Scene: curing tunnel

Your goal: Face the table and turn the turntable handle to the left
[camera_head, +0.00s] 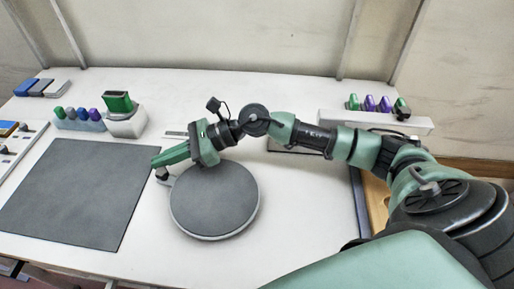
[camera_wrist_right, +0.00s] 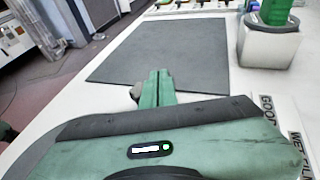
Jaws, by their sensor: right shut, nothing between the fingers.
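The turntable (camera_head: 214,200) is a round dark grey disc with a pale rim on the white table (camera_head: 150,255). Its handle (camera_head: 162,174), a short arm with a small knob, sticks out at the disc's upper left. My right gripper (camera_head: 155,161) reaches over the disc's back edge, its shut green fingers pointing left just behind the handle. My left gripper is not in view.
A dark grey mat (camera_head: 75,192) lies left of the turntable. Behind it stand a white block with a green top (camera_head: 122,112) and a rack of coloured pieces (camera_head: 78,120). A white shelf (camera_head: 370,121) with green and purple pieces stands at the back right. The table front is clear.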

